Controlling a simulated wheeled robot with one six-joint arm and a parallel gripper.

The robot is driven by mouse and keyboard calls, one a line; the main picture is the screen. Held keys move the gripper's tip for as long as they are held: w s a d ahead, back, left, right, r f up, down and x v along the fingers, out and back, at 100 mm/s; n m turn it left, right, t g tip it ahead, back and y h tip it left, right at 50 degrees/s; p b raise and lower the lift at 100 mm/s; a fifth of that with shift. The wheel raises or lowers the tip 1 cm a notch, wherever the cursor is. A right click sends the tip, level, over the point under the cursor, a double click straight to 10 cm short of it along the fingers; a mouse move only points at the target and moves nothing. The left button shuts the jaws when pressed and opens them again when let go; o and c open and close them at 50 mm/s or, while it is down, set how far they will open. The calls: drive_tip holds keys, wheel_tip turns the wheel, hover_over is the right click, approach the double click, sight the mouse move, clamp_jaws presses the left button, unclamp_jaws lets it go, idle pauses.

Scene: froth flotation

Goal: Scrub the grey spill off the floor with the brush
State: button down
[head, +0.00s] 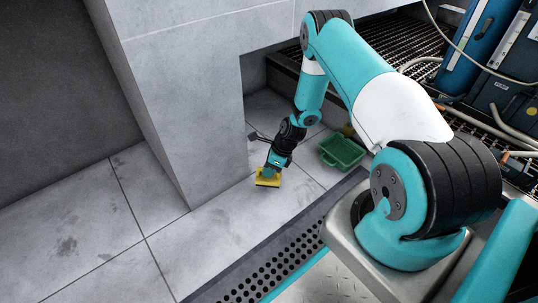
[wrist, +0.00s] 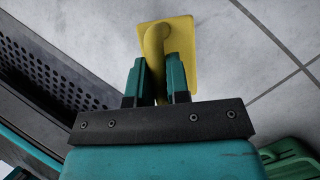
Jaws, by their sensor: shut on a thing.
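The yellow brush (head: 268,178) is at the floor beside the foot of the grey wall block. My gripper (head: 273,167) is shut on its handle from above. In the wrist view the brush (wrist: 183,50) shows a flat rectangular yellow plate, with the handle between the two green fingers (wrist: 158,80). I cannot tell whether the bristles touch the floor. Faint darker grey smudges (head: 66,246) mark the pale floor tiles at the left. I cannot tell which of them is the spill; no clear patch shows around the brush.
A perforated drain strip (head: 262,272) runs along the front. The grey wall block (head: 185,110) stands close behind. Open tiles lie to the left.

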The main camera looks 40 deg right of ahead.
drive_tip(key=shift+r+p, duration=1.75)
drive_tip(key=shift+r, duration=0.5)
drive_tip(key=shift+d, duration=0.1)
